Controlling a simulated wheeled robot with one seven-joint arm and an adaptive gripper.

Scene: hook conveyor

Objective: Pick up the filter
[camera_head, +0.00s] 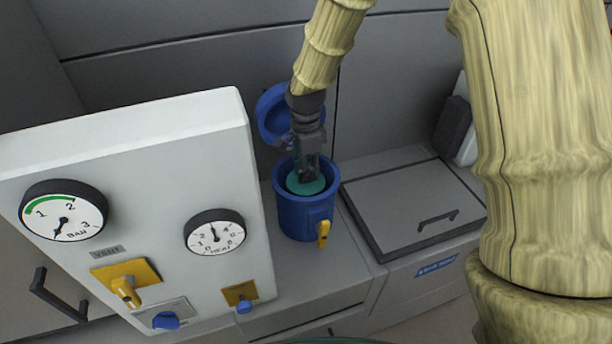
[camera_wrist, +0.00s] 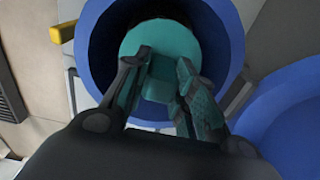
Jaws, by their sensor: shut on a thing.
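The filter (camera_head: 298,187) is a teal round piece inside the blue canister (camera_head: 297,217), near its open mouth. The filter also shows in the wrist view (camera_wrist: 160,42), with a raised block on its top. My gripper (camera_head: 308,178) points down into the canister and is shut on the filter's raised block, a finger on each side. It also shows in the wrist view (camera_wrist: 160,75). The filter's lower part is hidden inside the canister. The canister's blue lid (camera_head: 272,112) stands open behind it, and it has a yellow latch (camera_head: 323,233) in front.
A white panel (camera_head: 130,150) with two gauges, yellow plates and blue knobs stands close at the left. A grey box lid (camera_head: 405,195) with a dark handle lies to the right. A grey wall (camera_head: 200,70) is behind.

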